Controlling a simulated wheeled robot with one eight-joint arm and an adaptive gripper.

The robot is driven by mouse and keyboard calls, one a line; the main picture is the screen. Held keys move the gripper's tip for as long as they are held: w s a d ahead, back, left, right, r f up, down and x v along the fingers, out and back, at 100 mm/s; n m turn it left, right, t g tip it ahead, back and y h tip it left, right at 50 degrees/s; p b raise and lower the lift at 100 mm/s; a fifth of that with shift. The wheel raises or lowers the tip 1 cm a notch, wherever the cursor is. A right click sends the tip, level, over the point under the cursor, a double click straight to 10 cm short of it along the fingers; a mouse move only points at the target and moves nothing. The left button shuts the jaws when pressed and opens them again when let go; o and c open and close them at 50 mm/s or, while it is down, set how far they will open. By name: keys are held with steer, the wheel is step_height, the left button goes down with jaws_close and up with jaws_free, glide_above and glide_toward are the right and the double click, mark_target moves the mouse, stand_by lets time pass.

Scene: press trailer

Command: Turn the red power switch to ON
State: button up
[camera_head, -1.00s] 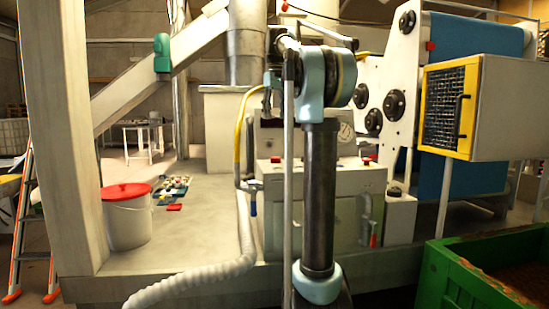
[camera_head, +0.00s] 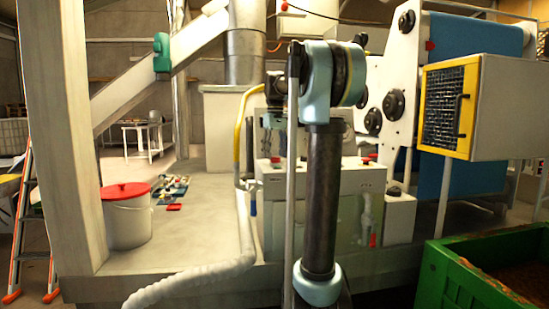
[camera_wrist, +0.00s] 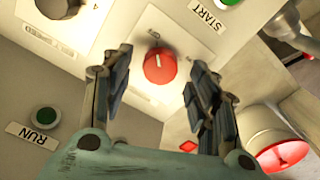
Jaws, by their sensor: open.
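The red power switch (camera_wrist: 160,66) is a round red knob with a pale pointer line on a light panel in the wrist view. My gripper (camera_wrist: 157,72) is open, with one dark finger on each side of the knob in the picture. I cannot tell whether the fingers touch it. In the head view my gripper (camera_head: 272,120) is low in front of the machine's control box, partly hidden by my own arm. I cannot make out the switch clearly there.
The control box (camera_head: 350,180) stands behind my arm. A green crate (camera_head: 470,290) is front right, and a white bucket (camera_head: 127,222) stands left.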

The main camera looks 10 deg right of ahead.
steer(key=shift+f, duration=0.7)
steer(key=shift+c, duration=0.3)
steer(key=c, duration=1)
